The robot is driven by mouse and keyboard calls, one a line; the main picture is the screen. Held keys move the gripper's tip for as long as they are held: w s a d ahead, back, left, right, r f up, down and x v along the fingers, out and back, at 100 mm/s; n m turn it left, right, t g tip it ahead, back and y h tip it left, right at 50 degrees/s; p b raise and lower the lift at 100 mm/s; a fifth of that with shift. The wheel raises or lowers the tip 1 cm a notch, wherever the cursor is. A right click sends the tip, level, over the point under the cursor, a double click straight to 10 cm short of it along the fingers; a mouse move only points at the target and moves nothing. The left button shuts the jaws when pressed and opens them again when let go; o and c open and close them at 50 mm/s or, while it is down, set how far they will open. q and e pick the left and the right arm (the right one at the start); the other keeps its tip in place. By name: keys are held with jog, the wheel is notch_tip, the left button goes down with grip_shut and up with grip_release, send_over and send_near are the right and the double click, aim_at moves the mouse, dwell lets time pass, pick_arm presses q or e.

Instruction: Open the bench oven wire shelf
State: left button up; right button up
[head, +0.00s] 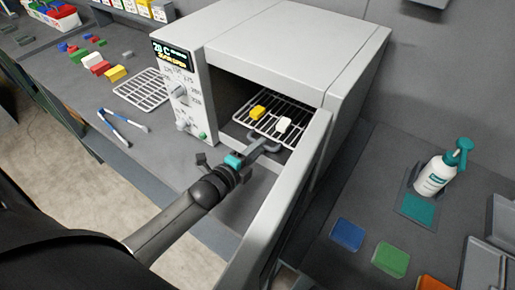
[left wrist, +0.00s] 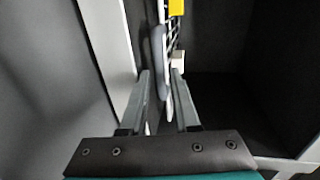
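The bench oven (head: 262,40) stands on the counter with its door (head: 285,190) swung open toward me. Its wire shelf (head: 284,118) is inside the chamber and carries a yellow block (head: 258,112) and a white block (head: 283,125). A grey handle (head: 262,141) is at the shelf's front edge. My left gripper (head: 262,147) reaches into the oven mouth at this handle. In the left wrist view the fingers (left wrist: 162,80) stand apart, one on each side of the handle (left wrist: 156,50) and shelf edge, with gaps showing. My right gripper is not in view.
A loose wire rack (head: 141,92), blue-and-white tongs (head: 124,127) and coloured blocks (head: 97,63) lie left of the oven. The open door stands close beside my left arm.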

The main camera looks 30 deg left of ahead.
pick_arm(q)
jog(key=shift+c, duration=0.2)
grip_shut()
dwell(1.3)
